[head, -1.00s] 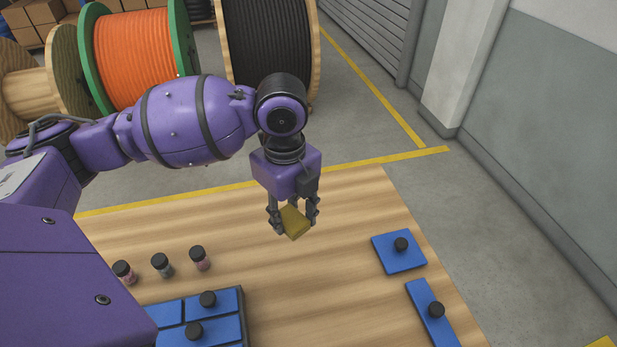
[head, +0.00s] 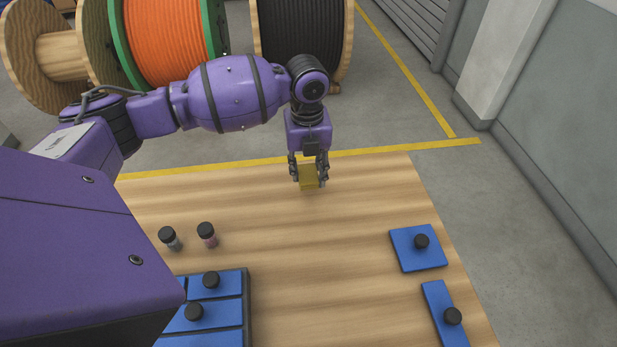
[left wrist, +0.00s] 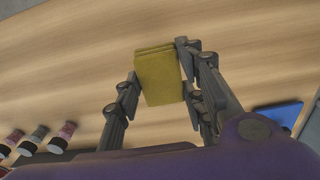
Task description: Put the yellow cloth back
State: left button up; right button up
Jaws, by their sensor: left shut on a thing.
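The yellow cloth (head: 308,177) is a small folded block in the head view, near the far edge of the wooden table. My left gripper (head: 308,181) is shut on it, with fingers on both sides. In the left wrist view the cloth (left wrist: 159,77) shows folded layers between the fingers of my left gripper (left wrist: 160,83). Table wood shows behind it; I cannot tell whether it touches the table. My right gripper is not in view.
The table (head: 330,260) is clear around the cloth. A blue tray with knobbed lids (head: 215,312) stands at the front left, near small jars (head: 207,235). A square blue lid (head: 418,248) and a narrow blue lid (head: 444,315) lie at the right. Cable reels (head: 165,40) stand beyond the table.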

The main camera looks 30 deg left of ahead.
aim_at(308, 179)
pick_arm(q)
jog(key=shift+w+a+f, duration=0.2)
jog(key=shift+w+f, duration=0.15)
jog(key=shift+f, duration=0.1)
jog(key=shift+w+a+f, duration=0.2)
jog(key=shift+w+f, duration=0.15)
jog(key=shift+f, duration=0.1)
jog(key=shift+w+a+f, duration=0.1)
jog(key=shift+w+f, duration=0.05)
jog(key=shift+f, duration=1.5)
jog(key=shift+f, duration=0.2)
jog(key=o, duration=1)
jog(key=shift+o, duration=0.2)
notch_tip(308, 179, up, 12)
jog(key=shift+r, duration=0.25)
